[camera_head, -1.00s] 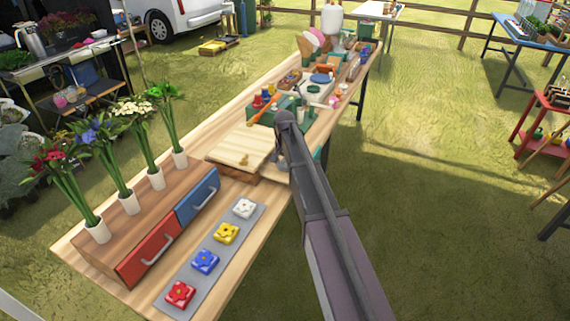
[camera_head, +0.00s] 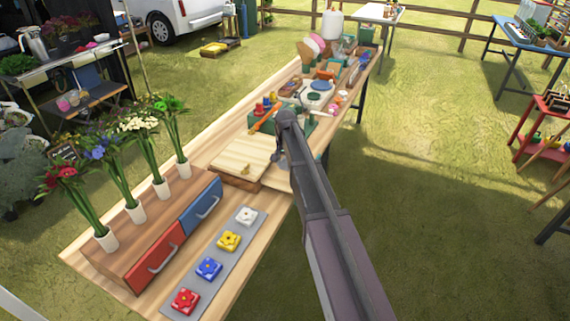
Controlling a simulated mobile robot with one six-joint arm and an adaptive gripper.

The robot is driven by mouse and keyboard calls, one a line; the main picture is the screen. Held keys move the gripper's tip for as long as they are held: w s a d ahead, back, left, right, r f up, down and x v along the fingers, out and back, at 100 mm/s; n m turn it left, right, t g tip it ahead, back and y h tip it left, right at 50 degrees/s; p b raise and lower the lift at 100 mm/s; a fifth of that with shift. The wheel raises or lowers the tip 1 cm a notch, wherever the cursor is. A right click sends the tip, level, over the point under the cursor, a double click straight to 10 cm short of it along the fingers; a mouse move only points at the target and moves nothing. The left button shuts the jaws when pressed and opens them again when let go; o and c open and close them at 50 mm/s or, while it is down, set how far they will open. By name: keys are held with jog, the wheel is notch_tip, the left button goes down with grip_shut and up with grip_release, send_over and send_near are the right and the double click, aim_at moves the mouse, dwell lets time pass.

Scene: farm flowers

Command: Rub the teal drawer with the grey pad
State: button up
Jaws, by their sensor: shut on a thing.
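A teal box-like unit (camera_head: 310,124) stands on the long table beyond the wooden board, largely behind my arm. I cannot make out which part of it is the drawer front. My gripper (camera_head: 280,161) hangs from the end of my arm, low over the table between the board and the table's right edge. It is small and partly covered by the arm. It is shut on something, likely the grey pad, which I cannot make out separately. I cannot tell whether it touches the teal unit.
A wooden board (camera_head: 243,157) lies left of my gripper. Nearer are a red drawer (camera_head: 153,262), a blue drawer (camera_head: 201,205), vases of flowers and a grey strip (camera_head: 215,257) with several coloured flower blocks. An orange-handled tool (camera_head: 264,121) lies by the teal unit.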

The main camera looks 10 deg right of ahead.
jog(key=shift+r+p, duration=0.35)
jog(key=shift+r, duration=0.3)
jog(key=shift+r, duration=0.1)
jog(key=shift+r+p, duration=1.4)
jog(key=shift+p, duration=0.1)
jog(key=shift+s+f, duration=0.1)
